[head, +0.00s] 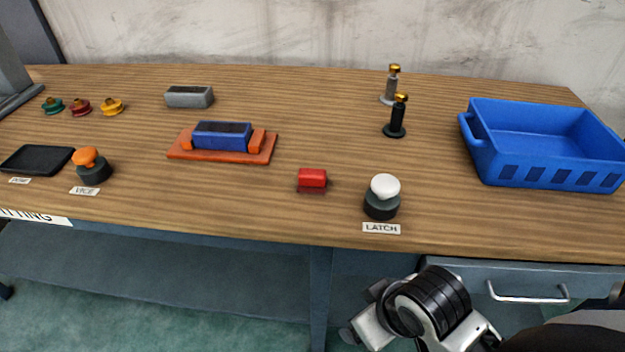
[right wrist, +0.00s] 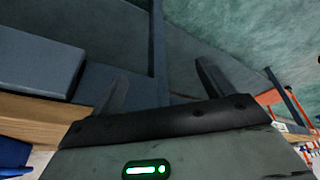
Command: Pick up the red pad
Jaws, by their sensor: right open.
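The red pad (head: 312,177) is a small red block lying on the wooden workbench (head: 260,210), near the front edge and left of the white-topped LATCH button. My right arm shows at the lower right of the head view, in front of the bench and apart from the pad. In the right wrist view my right gripper (right wrist: 163,85) has its two fingers spread, with nothing between them. The pad does not show in that view. My left gripper is not in view.
The LATCH button (head: 382,197) stands close right of the pad. A blue crate (head: 550,178) is at the right. An orange fixture with a blue block (head: 222,135) lies to the left. Two gold-topped posts (head: 396,118) stand behind. A drawer handle (head: 528,299) sticks out below the bench edge.

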